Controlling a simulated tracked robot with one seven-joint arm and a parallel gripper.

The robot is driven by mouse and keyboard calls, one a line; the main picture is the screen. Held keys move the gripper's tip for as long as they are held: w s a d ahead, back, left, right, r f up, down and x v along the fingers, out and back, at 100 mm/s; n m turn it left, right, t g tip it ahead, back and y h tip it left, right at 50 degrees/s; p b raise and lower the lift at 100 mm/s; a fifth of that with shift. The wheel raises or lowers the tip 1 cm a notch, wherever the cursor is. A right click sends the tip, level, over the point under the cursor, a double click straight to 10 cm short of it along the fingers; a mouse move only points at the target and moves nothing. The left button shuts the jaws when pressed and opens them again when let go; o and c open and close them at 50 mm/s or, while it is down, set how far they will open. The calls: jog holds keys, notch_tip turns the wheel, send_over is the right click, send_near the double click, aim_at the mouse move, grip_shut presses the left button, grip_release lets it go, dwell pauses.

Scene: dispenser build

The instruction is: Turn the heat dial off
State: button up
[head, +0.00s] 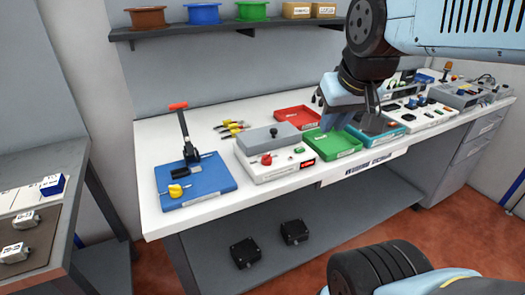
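A white box-shaped device (285,172) stands on the white bench, left of the trays. A red knob (266,159) sits on its front left and looks like the heat dial; its pointer setting is too small to read. A grey block (273,138) lies on top of the device, and a small dark display with red marks (307,163) is on its front right. My gripper (352,126) is above the trays, to the right of the device and apart from the knob. Its two fingers look spread, with nothing visible between them.
A red tray (299,117), a green tray (333,143) and a teal tray (376,135) lie right of the device. A blue base with an upright red-handled lever (179,122) stands to its left. Yellow-handled tools (231,128) lie behind. A shelf with spools (202,14) hangs above.

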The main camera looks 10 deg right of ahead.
jog(key=o, duration=0.8)
jog(key=w+a+n+g, duration=0.1)
jog(key=w, duration=0.2)
jog(key=w+a+f, duration=0.1)
jog(key=w, duration=0.2)
jog(key=w+a+n+g, duration=0.1)
jog(key=w, duration=0.3)
jog(key=shift+a+f+n+g+h, duration=0.3)
jog(key=shift+h, duration=0.1)
jog(key=shift+c, duration=0.2)
jog(key=n+g, duration=0.3)
send_near(267, 155)
jog(key=shift+y, duration=0.4)
jog(key=f, duration=0.9)
jog(key=shift+s+d+f, duration=0.15)
jog(key=shift+d+f, duration=0.2)
jog(key=c, duration=1)
